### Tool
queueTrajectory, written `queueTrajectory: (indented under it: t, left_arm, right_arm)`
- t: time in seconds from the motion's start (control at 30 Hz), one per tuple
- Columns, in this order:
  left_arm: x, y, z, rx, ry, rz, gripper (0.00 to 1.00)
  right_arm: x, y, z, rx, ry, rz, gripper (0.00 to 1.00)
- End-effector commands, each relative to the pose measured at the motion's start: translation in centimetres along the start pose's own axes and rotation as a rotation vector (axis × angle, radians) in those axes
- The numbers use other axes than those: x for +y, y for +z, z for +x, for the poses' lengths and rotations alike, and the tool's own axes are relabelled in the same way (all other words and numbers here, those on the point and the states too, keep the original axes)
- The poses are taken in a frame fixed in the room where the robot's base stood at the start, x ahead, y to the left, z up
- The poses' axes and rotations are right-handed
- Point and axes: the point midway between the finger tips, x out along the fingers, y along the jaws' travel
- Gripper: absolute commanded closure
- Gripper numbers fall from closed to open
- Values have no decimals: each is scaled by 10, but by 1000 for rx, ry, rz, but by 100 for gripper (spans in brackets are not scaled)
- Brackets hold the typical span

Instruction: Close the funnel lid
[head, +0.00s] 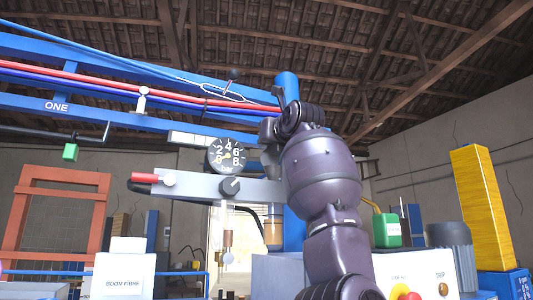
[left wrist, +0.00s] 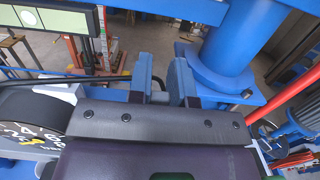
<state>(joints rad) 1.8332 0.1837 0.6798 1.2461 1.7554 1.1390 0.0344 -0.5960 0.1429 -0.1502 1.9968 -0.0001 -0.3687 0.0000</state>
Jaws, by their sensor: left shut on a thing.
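My left gripper (left wrist: 164,88) shows in the left wrist view as two blue fingers a little apart, in front of the blue column (left wrist: 232,50). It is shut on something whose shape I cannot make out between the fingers. In the head view my dark arm rises through the middle, and the gripper end (head: 270,135) is just right of the round dial gauge (head: 227,155), beside the blue column (head: 288,88). I cannot clearly pick out the funnel or its lid; the arm hides part of the machine. My right gripper is not in view.
A grey panel (head: 200,186) with a black knob and red handle is left of my arm. Blue beams with red and blue hoses (head: 130,80) cross above. A green canister (head: 387,231) and yellow post (head: 480,208) stand right.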

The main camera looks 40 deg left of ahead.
Motion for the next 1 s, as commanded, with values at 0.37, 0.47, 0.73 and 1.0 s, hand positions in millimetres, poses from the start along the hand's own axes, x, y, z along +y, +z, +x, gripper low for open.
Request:
queueTrajectory:
  t: [0.37, 0.47, 0.73, 1.0]
  left_arm:
    - [-1, -1, -10, -133, 0, 1, 100]
    - [-1, -1, -11, -143, -1, 1, 100]
    - [0, 0, -11, -146, -1, 1, 100]
    - [0, 0, -11, -145, -1, 1, 55]
  right_arm:
    - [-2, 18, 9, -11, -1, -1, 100]
    - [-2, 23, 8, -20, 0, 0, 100]
    - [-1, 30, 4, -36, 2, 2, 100]
    - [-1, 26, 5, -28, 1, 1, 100]
